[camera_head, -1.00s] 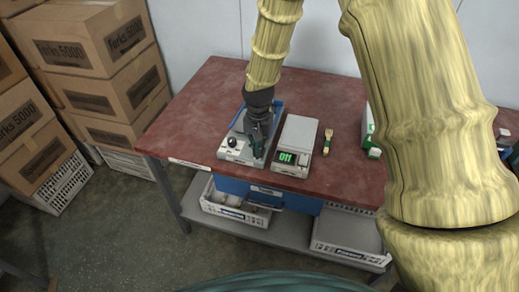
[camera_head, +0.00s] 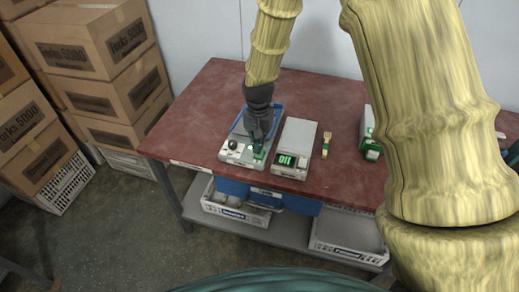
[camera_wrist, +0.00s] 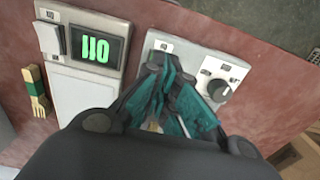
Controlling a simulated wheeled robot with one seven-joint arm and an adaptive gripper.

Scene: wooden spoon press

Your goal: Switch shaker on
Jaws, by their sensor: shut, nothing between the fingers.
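The shaker (camera_head: 235,153) is a grey device with a blue-rimmed top, standing near the front edge of the red table. Its front panel carries a black round knob (camera_wrist: 217,90), which also shows in the head view (camera_head: 232,144). My gripper (camera_head: 258,150) is over the right part of that front panel. In the wrist view my gripper (camera_wrist: 172,100) is shut and empty, its teal fingers close above the panel, left of the knob. The fingers hide part of the panel; I cannot tell whether they touch it. A small label (camera_wrist: 164,46) shows at the panel's edge.
A white device with a lit green display (camera_head: 287,161) stands just right of the shaker. A green-and-white box (camera_head: 370,146) stands farther right. The table (camera_head: 188,128) is clear at the left.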

